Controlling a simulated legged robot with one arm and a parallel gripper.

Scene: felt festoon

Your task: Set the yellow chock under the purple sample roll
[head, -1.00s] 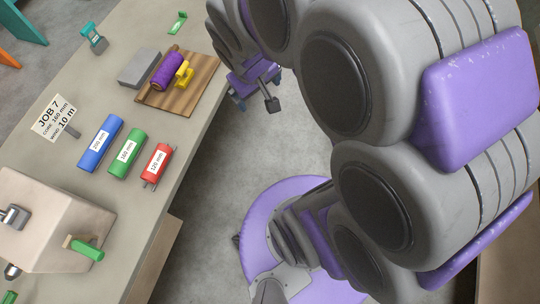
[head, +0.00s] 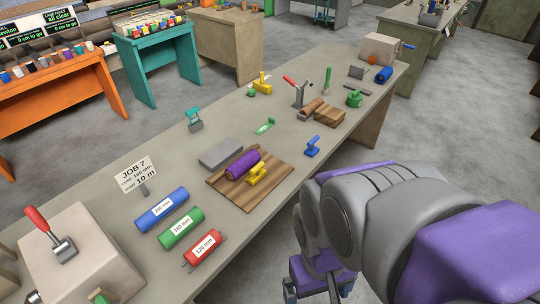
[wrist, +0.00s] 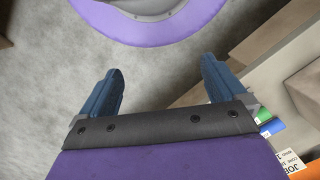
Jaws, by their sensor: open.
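The purple sample roll (head: 242,164) lies on a brown wooden board (head: 225,191) on the long grey bench in the head view. The yellow chock (head: 257,174) is on the same board, right beside the roll on its near right side. I cannot tell whether it touches the roll. My gripper (wrist: 160,85) shows in the wrist view with its two blue fingers wide apart and nothing between them. It points down past the bench edge toward the floor, away from the roll and chock.
Blue (head: 162,208), green (head: 181,228) and red (head: 205,248) labelled cores lie left of the board. A grey block (head: 220,153) sits behind it. A blue tool (head: 312,146) and a yellow item (head: 262,83) are farther along the bench.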

